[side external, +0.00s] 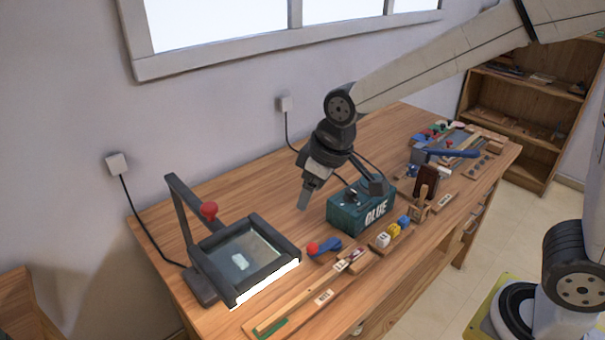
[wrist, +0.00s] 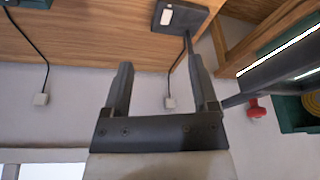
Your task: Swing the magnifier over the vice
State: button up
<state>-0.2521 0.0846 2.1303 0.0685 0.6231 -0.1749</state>
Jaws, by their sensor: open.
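The magnifier is a dark square frame (side external: 285,241) with a glassy pane, low over the left end of the bench in the side view. Its dark arm (side external: 181,208) rises behind it, and a red knob (side external: 209,210) stands near the frame's back corner. In the wrist view the red knob (wrist: 257,107) is right of the fingers, apart from them. My gripper (side external: 343,193) is open and empty, above and behind the green glue box, right of the magnifier. Its two fingers (wrist: 160,66) are spread in the wrist view. I cannot identify the vice with certainty.
The green glue box (side external: 350,217) stands below my gripper. A blue piece with a red ball (side external: 325,247) lies between it and the magnifier. Small blocks (side external: 393,233) and wooden strips line the front edge. Tools crowd the right end. The bench behind the magnifier is clear.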

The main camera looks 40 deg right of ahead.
aim_at(210, 206)
jog(key=w+a+r+n+y, duration=0.25)
jog(key=a+r+n, duration=0.25)
jog(key=a+r, duration=0.75)
jog(key=shift+h, duration=0.35)
jog(key=shift+s+a+x, duration=0.1)
jog(key=shift+a+x, duration=0.1)
jog(key=shift+x, duration=1.45)
jog(key=shift+s+a+x, duration=0.1)
jog(key=shift+a+x, duration=0.05)
jog(key=shift+x, duration=1.5)
jog(key=shift+s+a+x, duration=0.1)
jog(key=shift+a+x, duration=0.1)
jog(key=shift+x, duration=1.45)
jog(key=shift+r, duration=0.1)
grip_shut()
